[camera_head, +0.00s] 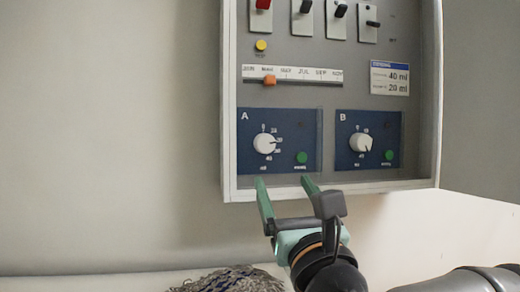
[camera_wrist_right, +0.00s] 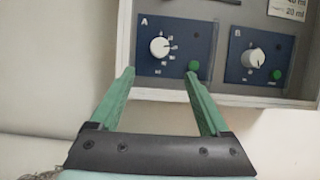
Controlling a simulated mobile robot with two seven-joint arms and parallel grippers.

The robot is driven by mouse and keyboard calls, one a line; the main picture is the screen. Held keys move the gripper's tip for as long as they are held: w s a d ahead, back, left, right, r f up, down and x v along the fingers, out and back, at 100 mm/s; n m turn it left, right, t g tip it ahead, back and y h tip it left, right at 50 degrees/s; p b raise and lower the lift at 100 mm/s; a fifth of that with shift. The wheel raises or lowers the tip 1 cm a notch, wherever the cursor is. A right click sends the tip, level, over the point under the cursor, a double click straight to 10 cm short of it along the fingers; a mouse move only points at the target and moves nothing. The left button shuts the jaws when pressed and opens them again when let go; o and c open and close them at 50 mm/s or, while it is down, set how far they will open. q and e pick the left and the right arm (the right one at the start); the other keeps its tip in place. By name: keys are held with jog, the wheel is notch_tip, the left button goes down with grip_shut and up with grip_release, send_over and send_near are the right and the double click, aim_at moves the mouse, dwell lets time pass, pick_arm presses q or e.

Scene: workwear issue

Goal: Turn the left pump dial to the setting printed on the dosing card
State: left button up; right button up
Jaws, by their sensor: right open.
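The left pump dial, a white knob (camera_head: 265,144) on blue panel A (camera_head: 248,161), has its dark pointer toward the right in the head view. It also shows in the right wrist view (camera_wrist_right: 159,47). The dosing card (camera_head: 390,78), white with a blue header, reads 40 ml above 20 ml; its small row labels are too blurred to read. My right gripper (camera_head: 286,183) is open and empty, below panel A and apart from the dial. Its two green fingers also show in the right wrist view (camera_wrist_right: 158,80). My left gripper is not in view.
Panel B has a similar white dial (camera_head: 361,143). Green buttons (camera_head: 302,157) (camera_head: 389,155) sit beside both dials. Above are a month slider (camera_head: 270,80), a yellow button (camera_head: 261,45) and several switches (camera_head: 302,18). The box's pale frame (camera_head: 330,190) juts out. A grey mop-like bundle (camera_head: 230,281) lies below.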

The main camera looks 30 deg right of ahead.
aim_at(267, 148)
jog(key=p+x, duration=0.4)
jog(key=x, duration=0.7)
jog(key=shift+w+r, duration=0.1)
jog(key=shift+r, duration=0.15)
jog(key=shift+x, duration=0.85)
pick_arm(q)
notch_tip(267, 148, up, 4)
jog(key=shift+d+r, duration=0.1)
pick_arm(e)
jog(key=shift+f, duration=0.1)
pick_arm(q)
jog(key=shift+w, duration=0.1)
pick_arm(e)
grip_shut()
